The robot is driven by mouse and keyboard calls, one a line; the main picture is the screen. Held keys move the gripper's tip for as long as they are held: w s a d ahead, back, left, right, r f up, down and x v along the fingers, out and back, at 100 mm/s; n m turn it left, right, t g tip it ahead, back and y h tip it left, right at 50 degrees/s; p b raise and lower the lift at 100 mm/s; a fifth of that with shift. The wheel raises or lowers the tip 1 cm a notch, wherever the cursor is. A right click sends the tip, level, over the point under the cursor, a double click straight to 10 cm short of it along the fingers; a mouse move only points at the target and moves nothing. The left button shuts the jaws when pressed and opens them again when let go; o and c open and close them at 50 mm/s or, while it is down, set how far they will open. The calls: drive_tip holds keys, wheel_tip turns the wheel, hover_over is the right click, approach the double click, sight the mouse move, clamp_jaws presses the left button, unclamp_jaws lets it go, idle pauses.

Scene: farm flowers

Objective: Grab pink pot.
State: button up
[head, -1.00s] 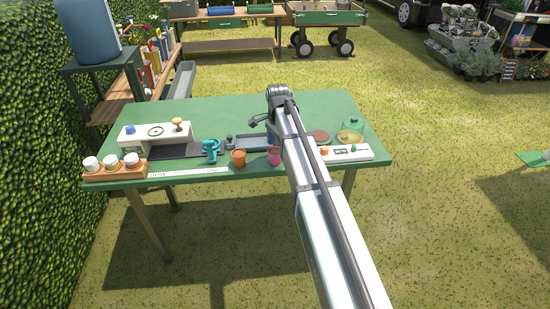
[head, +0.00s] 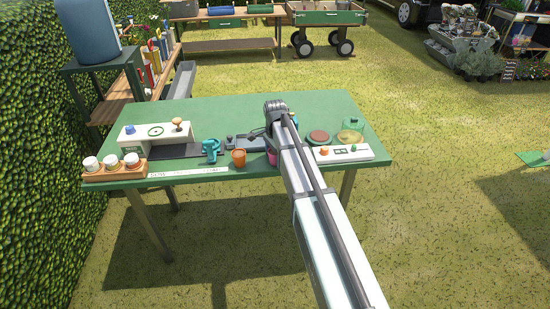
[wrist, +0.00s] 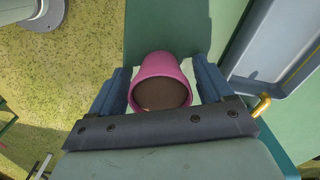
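The pink pot (wrist: 163,68), filled with brown soil, sits between the two fingers of my gripper (wrist: 162,78) in the wrist view. The fingers are open on its left and right, with a narrow gap showing at the right finger. In the head view the pink pot (head: 271,158) shows only as a sliver at the front edge of the green table (head: 240,112). My arm hides the rest of it there, and my fingers cannot be made out in that view.
An orange pot (head: 239,158) stands just left of the pink one, and a teal tool (head: 210,149) is beyond it. A blue-grey tray (wrist: 275,50) lies to the right in the wrist view. A white panel (head: 345,153) with knobs is at the table's right.

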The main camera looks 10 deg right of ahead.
drive_tip(key=c, duration=1)
drive_tip(key=shift+o, duration=0.2)
